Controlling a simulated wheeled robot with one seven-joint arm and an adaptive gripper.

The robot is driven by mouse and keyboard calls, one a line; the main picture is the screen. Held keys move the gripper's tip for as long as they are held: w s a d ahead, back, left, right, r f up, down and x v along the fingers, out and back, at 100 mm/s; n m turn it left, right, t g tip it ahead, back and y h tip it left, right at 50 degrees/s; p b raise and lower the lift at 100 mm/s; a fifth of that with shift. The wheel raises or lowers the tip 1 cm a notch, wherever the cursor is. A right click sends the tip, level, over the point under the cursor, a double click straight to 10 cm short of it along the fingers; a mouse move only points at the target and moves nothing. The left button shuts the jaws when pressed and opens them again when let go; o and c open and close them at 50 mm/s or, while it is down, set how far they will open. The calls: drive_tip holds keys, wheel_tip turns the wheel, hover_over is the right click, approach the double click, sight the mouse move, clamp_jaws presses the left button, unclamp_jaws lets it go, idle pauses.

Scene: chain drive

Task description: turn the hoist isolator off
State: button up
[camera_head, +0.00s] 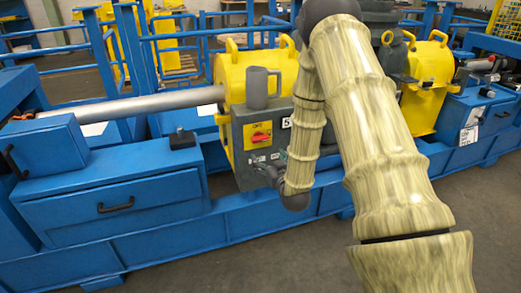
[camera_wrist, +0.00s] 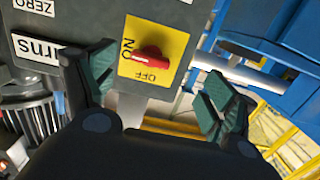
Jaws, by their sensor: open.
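The isolator is a red rotary knob (camera_wrist: 151,56) on a yellow plate (camera_wrist: 170,25) marked ON and OFF, on a grey control box (camera_wrist: 90,17). In the wrist view the knob's handle lies roughly left to right, one end by the word ON; OFF is printed below it. In the head view the red knob (camera_head: 261,138) is on the box's front. My gripper (camera_wrist: 160,92) is open and empty, its green-padded fingers apart, left and right below the knob, not touching it. In the head view my gripper (camera_head: 266,174) is small and partly hidden, just below the knob.
A grey mug-shaped part (camera_head: 259,88) stands on the box top. A yellow housing (camera_head: 228,72) with a shaft (camera_head: 135,104) is behind and left. Blue machine frames (camera_head: 115,205) flank the box. White labels (camera_wrist: 40,48) are beside the plate. Grey floor (camera_head: 300,255) is open in front.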

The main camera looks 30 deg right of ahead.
sight(261, 140)
drive_tip(key=shift+t+h, duration=0.3)
drive_tip(key=x, duration=0.4)
drive_tip(key=r+x, duration=0.1)
drive_tip(key=x, duration=0.6)
drive_tip(key=shift+w+d+r, duration=0.2)
drive_tip(key=shift+d+r, duration=0.15)
drive_tip(key=shift+d, duration=0.15)
drive_tip(key=c, duration=1)
